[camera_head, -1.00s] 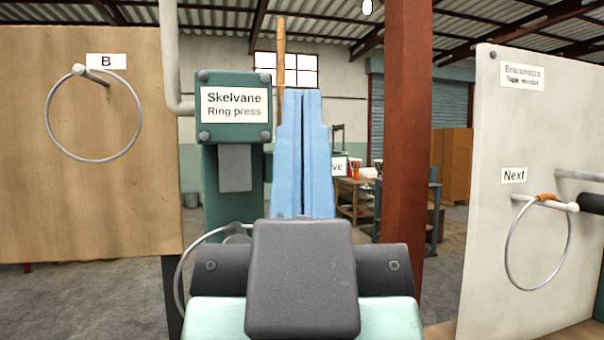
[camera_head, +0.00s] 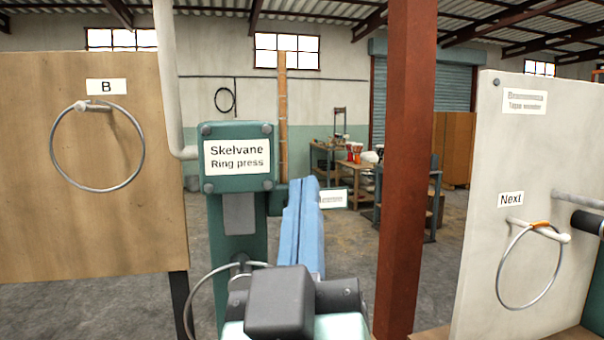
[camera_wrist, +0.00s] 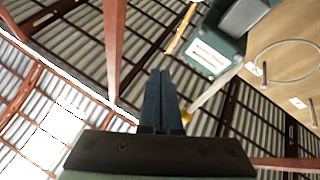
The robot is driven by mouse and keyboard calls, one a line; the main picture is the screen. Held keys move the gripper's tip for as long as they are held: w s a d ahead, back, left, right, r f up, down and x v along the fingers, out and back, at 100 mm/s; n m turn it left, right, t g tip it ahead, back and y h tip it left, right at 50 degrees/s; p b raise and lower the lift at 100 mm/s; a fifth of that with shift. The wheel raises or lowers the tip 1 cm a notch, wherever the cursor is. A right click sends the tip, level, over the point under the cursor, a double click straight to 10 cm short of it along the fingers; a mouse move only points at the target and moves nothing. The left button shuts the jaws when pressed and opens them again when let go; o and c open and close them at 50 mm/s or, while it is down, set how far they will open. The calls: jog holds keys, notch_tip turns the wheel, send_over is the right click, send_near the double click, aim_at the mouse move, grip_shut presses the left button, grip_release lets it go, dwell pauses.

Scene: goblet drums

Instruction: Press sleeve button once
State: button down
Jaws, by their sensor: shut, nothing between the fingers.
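My gripper (camera_head: 306,183) is shut and empty. Its blue fingers point up and away in front of the green ring press (camera_head: 240,157), just right of its sign. The dark fingers (camera_wrist: 163,76) also show in the wrist view, side by side, with the press sign (camera_wrist: 209,57) to their right. A small white label (camera_head: 333,199) shows just right of the fingers and seems partly covered; its text is too blurred to read. I cannot make out the sleeve button in either view. A small yellow spot (camera_wrist: 187,118) beside the fingers is unclear.
A wooden board (camera_head: 60,225) with a ring on peg B stands left. A white panel (camera_head: 480,250) with a "Next" label and a ring on a peg stands right. A red-brown post (camera_head: 405,170) rises between the fingers and that panel.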

jog(key=w+f+n+g+h+p, duration=0.2)
jog(key=w+n+g+p, duration=0.45)
jog(key=p, duration=1.55)
jog(key=s+d+f+n+g+h+p, duration=0.1)
jog(key=s+n+g+p, duration=0.5)
jog(key=p, duration=0.7)
jog(key=shift+s+d+f+g+p, duration=0.35)
jog(key=shift+s+d+f, duration=0.25)
jog(key=shift+f, duration=0.35)
jog(key=shift+a, duration=0.1)
jog(key=w+a+b, duration=0.2)
jog(key=w, duration=0.6)
jog(key=shift+w, duration=0.25)
jog(key=shift+w+a+r, duration=0.1)
jog(key=shift+w+a, duration=0.05)
